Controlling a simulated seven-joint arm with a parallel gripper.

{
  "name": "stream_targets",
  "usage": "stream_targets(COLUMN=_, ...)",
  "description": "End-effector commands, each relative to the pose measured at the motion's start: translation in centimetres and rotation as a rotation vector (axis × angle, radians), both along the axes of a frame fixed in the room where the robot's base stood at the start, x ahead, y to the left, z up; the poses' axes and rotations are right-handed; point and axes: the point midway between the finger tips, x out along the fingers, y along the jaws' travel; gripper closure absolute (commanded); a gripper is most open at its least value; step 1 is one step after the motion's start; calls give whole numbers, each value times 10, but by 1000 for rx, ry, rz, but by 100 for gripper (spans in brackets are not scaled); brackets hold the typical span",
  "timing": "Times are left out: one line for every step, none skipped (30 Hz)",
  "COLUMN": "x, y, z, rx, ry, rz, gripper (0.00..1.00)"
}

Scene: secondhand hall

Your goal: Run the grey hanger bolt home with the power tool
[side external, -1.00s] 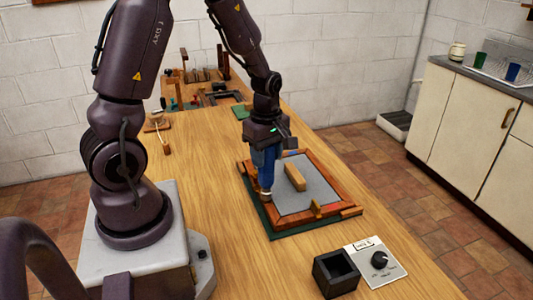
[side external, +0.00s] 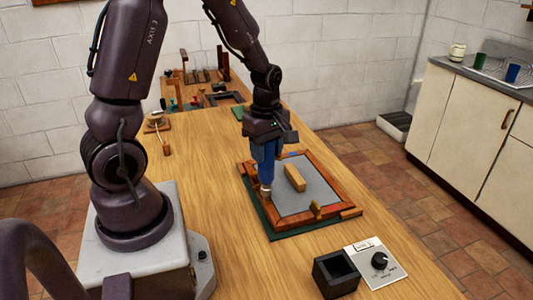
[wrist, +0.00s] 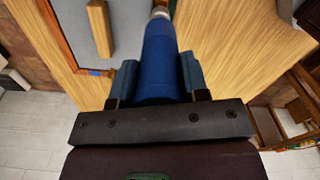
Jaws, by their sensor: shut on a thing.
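My gripper (side external: 265,137) is shut on the blue power tool (side external: 265,165), which points down. In the wrist view the tool (wrist: 160,60) sits between the two fingers, its pale tip at the top edge. In the side view the tip is over the near left part of a wooden frame (side external: 335,183) with a grey panel (side external: 309,201). I cannot make out the grey hanger bolt; the tool's tip hides that spot, and I cannot tell whether they touch.
A wooden block (side external: 294,178) lies on the panel. A green mat (side external: 276,229) is under the frame. A black open box (side external: 335,274) and a dial plate (side external: 377,263) are at the front. Frames and tools stand at the table's far end. The table left of the frame is mostly clear.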

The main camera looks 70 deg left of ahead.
Motion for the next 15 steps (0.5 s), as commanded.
stream_targets(x=1, y=0, z=4, rx=2, ry=-5, rz=0, gripper=96)
stream_targets(x=1, y=0, z=6, rx=1, ry=-4, rz=0, gripper=96)
stream_targets(x=1, y=0, z=8, rx=1, ry=-4, rz=0, gripper=96)
stream_targets(x=1, y=0, z=10, rx=1, ry=-4, rz=0, gripper=96)
stream_targets(x=1, y=0, z=12, rx=2, ry=-5, rz=0, gripper=96)
stream_targets(x=1, y=0, z=14, rx=2, ry=-5, rz=0, gripper=96)
stream_targets(x=1, y=0, z=16, rx=2, ry=-5, rz=0, gripper=96)
stream_targets(x=1, y=0, z=18, rx=1, ry=-4, rz=-1, gripper=96)
stream_targets(x=1, y=0, z=20, rx=2, ry=-5, rz=-1, gripper=96)
stream_targets(x=1, y=0, z=22, rx=2, ry=-5, rz=-1, gripper=96)
stream_targets(x=1, y=0, z=24, rx=2, ry=-5, rz=-1, gripper=96)
stream_targets(x=1, y=0, z=26, rx=2, ry=-5, rz=-1, gripper=96)
stream_targets(x=1, y=0, z=28, rx=2, ry=-5, rz=-1, gripper=96)
stream_targets(x=1, y=0, z=29, rx=2, ry=-5, rz=-1, gripper=96)
stream_targets(x=1, y=0, z=31, rx=2, ry=-5, rz=-1, gripper=96)
